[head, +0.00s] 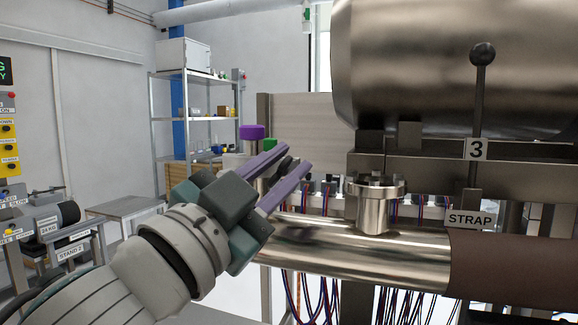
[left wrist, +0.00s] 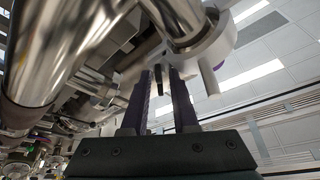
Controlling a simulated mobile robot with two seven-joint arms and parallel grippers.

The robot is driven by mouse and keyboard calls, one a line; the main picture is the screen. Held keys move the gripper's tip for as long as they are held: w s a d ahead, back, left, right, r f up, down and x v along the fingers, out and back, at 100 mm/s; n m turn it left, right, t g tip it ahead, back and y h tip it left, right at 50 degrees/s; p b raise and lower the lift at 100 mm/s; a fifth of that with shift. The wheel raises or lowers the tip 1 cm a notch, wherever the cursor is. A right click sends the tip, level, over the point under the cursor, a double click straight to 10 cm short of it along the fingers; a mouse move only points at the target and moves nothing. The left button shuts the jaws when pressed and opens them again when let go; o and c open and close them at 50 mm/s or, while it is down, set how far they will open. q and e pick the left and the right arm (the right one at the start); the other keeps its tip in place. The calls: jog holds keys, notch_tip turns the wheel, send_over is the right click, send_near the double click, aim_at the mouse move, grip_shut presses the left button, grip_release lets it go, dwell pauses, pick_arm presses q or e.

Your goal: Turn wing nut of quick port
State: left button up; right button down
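My left gripper (head: 292,165) has two purple fingers, spread apart, at the left end of a shiny horizontal pipe (head: 335,245). A small dark piece (head: 284,166), possibly the wing nut, shows between the fingers. In the left wrist view a narrow dark piece (left wrist: 158,76) stands in the gap between the fingertips (left wrist: 165,75); I see no clear grip on it. Close by is a pale round body (left wrist: 222,38) with a short pin (left wrist: 208,76), which may be the quick port. The fingers hide part of this in the head view. My right gripper is not in view.
A flanged metal stub (head: 375,190) rises from the pipe. A large steel cylinder (head: 450,60) and a black-knobbed lever (head: 480,100) are at the right. A purple cap (head: 252,132) and a green cap (head: 269,144) stand behind the gripper. Cables hang below the pipe.

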pick_arm(q)
grip_shut()
jog(key=shift+a+f, duration=0.1)
jog(key=shift+f, duration=0.1)
dwell(0.3)
